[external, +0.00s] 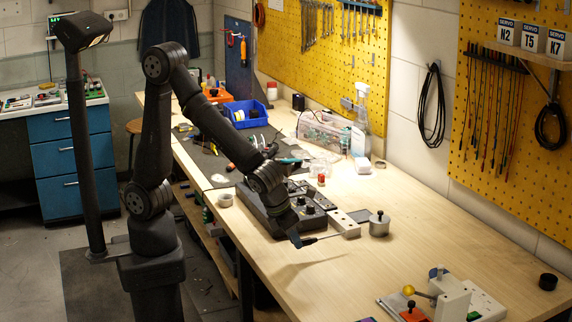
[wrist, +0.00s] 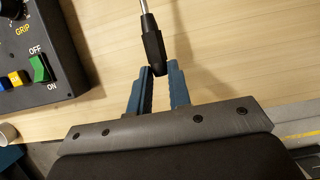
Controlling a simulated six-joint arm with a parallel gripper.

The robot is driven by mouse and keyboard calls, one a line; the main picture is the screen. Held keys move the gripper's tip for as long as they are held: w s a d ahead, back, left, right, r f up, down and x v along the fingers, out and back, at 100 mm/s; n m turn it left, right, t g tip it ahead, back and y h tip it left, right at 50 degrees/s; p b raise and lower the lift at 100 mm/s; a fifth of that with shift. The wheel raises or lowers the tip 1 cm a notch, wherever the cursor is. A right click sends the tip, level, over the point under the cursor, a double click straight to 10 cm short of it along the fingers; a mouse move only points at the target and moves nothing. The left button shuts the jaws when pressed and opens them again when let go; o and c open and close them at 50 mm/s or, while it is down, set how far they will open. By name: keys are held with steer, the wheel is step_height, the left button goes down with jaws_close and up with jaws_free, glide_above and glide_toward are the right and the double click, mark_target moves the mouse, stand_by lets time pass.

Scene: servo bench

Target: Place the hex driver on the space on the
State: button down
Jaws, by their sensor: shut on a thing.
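The hex driver has a black handle (wrist: 153,48) and a thin silver shaft. In the wrist view the handle's end sits between the blue fingers of my gripper (wrist: 159,86), and the shaft points away toward the top edge. In the external view my gripper (external: 299,240) is shut on the driver's handle (external: 310,241), above the bench near its front edge. The shaft points right, toward a pale block with holes (external: 344,223). The contact between the fingers and the handle is partly hidden.
A black control box (external: 262,214) with knobs and switches stands beside my gripper; it also shows in the wrist view (wrist: 62,60). A metal cylinder with a knob (external: 379,226) stands right of the block. White fixtures (external: 452,305) stand at the near right. The bench middle is clear.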

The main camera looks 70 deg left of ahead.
mark_target(298, 259)
steer(key=shift+f, duration=1.9)
steer(key=shift+f, duration=0.1)
steer(key=shift+f, duration=0.1)
steer(key=c, duration=1.3)
jaws_free()
steer(key=shift+c, duration=0.2)
steer(key=v, duration=1.2)
steer(key=shift+r, duration=0.25)
